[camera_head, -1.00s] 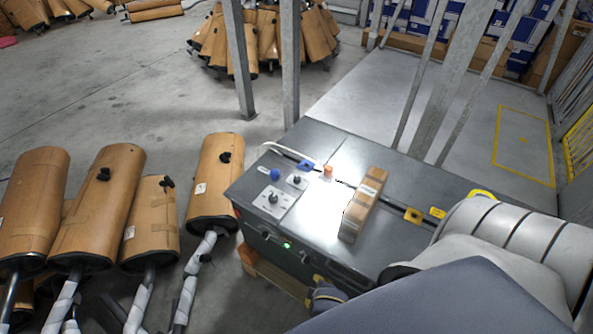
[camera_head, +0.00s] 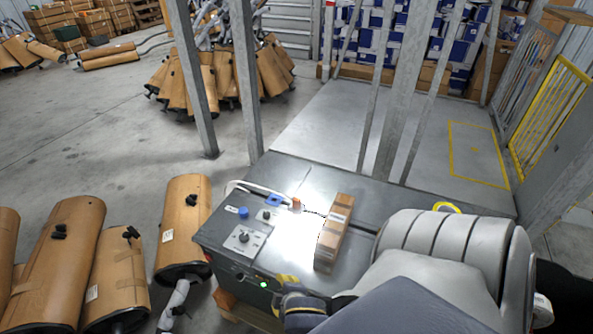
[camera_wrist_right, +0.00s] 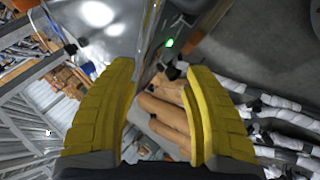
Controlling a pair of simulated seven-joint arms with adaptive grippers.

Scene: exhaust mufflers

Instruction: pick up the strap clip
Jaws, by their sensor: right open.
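A small blue clip-like piece (camera_head: 274,199) lies on the grey metal cabinet top (camera_head: 300,180), beside a small orange piece (camera_head: 296,203). A dark strap-like line runs right from there, past a brown block. I cannot tell for sure which piece is the strap clip. My right gripper (camera_head: 288,284) is at the cabinet's front edge, below and apart from these pieces. In the right wrist view its two yellow fingers (camera_wrist_right: 160,72) are spread with nothing between them. That view shows no clear clip. My left gripper is not in view.
The brown block (camera_head: 335,232) stands on the cabinet close to my right forearm. A switch panel (camera_head: 243,240) and blue knob (camera_head: 243,213) are at the left. Grey posts (camera_head: 247,85) rise behind. Cardboard-wrapped mufflers (camera_head: 183,225) stand left of the cabinet.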

